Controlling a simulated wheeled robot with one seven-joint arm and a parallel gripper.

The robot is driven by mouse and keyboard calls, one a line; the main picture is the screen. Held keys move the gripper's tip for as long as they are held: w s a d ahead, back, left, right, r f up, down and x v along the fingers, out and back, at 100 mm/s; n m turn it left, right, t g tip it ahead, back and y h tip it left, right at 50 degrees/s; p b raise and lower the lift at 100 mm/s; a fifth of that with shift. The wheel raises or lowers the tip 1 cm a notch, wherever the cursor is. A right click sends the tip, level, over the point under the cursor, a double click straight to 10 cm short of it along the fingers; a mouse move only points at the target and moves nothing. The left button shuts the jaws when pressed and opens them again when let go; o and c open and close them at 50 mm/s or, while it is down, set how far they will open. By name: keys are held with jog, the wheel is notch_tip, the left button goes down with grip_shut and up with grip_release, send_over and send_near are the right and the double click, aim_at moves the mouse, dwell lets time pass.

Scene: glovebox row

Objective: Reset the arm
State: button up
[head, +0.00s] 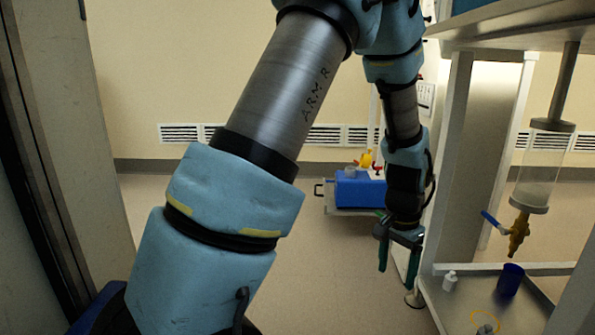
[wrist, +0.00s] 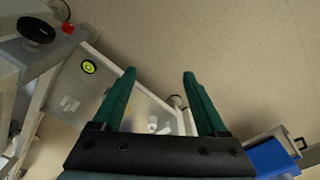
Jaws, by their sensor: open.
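My arm, in blue padded covers, rises across the middle of the head view and bends down on the right. My gripper (head: 398,268) hangs at its end, pointing down, with two dark green fingers. In the wrist view the fingers of my gripper (wrist: 160,75) are spread apart with nothing between them but the view of the floor and a shelf edge beyond. The gripper is beside the left edge of the white shelf unit, and I see it holding nothing.
A low shelf (head: 440,300) at right holds a dark blue cup (head: 510,280) and a small white bottle (head: 449,281). A clear cylinder (head: 537,180) with a brass tap (head: 518,235) hangs above. A blue box (head: 358,190) stands behind my arm. The floor (head: 310,270) at centre is clear.

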jog(key=s+a+r+n+p, duration=0.1)
jog(key=a+r+n+p, duration=0.2)
jog(key=a+r, duration=0.45)
jog(key=a+r+n+t+p, duration=0.15)
jog(key=a+r+n, duration=0.25)
jog(key=a, duration=0.7)
jog(key=s+a+r+n+p, duration=0.1)
jog(key=a+r+n+p, duration=0.3)
jog(key=a, duration=0.6)
notch_tip(320, 180, up, 38)
jog(key=m+p, duration=0.1)
jog(key=p, duration=3.5)
jog(key=shift+w+d+f, duration=0.2)
jog(key=shift+d, duration=0.05)
